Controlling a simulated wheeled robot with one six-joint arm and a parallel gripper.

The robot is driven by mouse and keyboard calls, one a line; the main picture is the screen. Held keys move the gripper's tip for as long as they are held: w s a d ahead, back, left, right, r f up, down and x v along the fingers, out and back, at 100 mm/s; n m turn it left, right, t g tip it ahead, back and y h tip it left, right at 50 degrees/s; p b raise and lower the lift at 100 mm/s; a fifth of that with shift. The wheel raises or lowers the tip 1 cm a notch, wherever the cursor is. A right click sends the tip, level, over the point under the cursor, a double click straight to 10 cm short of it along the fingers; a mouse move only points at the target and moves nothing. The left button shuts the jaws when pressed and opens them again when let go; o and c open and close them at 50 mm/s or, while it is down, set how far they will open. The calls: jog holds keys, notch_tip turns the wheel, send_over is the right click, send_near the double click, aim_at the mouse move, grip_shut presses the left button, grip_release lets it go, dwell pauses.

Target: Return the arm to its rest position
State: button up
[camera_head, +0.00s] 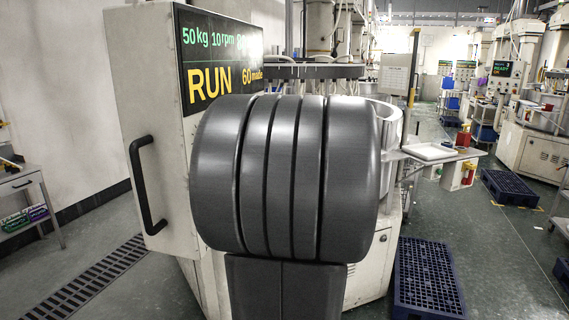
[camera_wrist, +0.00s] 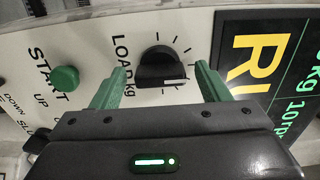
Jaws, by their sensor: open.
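My gripper (camera_wrist: 158,88) shows in the wrist view with its two green fingers spread apart. The black load knob (camera_wrist: 158,68) on the machine's panel lies between and beyond the fingers, and the fingers look clear of its sides. I cannot tell how far the tips are from the panel. In the head view my own large dark grey arm parts fill the middle and hide the gripper and the panel's controls.
A lapping machine (camera_head: 150,90) stands close ahead, its display (camera_head: 215,60) reading RUN. The wrist view shows a green start button (camera_wrist: 66,79). A black door handle (camera_head: 144,190) sticks out at left. Blue pallets (camera_head: 428,280) lie at right. A side shelf (camera_head: 430,152) juts out.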

jog(key=shift+w+a, duration=0.1)
jog(key=shift+a, duration=0.35)
jog(key=shift+d, duration=0.15)
jog(key=b+v, duration=0.3)
jog(key=v, duration=1)
jog(key=shift+n, duration=0.3)
jog(key=x, duration=0.4)
jog(key=p+x, duration=0.1)
jog(key=x, duration=0.4)
jog(key=p+x, duration=0.1)
jog(key=x, duration=0.3)
jog(key=shift+a+f, duration=0.2)
jog(key=shift+f, duration=0.1)
jog(key=n+b, duration=0.2)
jog(key=n, duration=0.1)
jog(key=shift+d, duration=0.1)
jog(key=n+b, duration=0.3)
jog(key=n, duration=0.1)
jog(key=shift+r+n, duration=0.1)
jog(key=shift+n, duration=0.3)
jog(key=n+b, duration=0.1)
jog(key=n, duration=0.2)
jog(key=shift+n, duration=0.3)
jog(key=shift+r+n+b, duration=0.15)
jog(key=shift+n+b, duration=0.15)
jog(key=shift+n, duration=1.6)
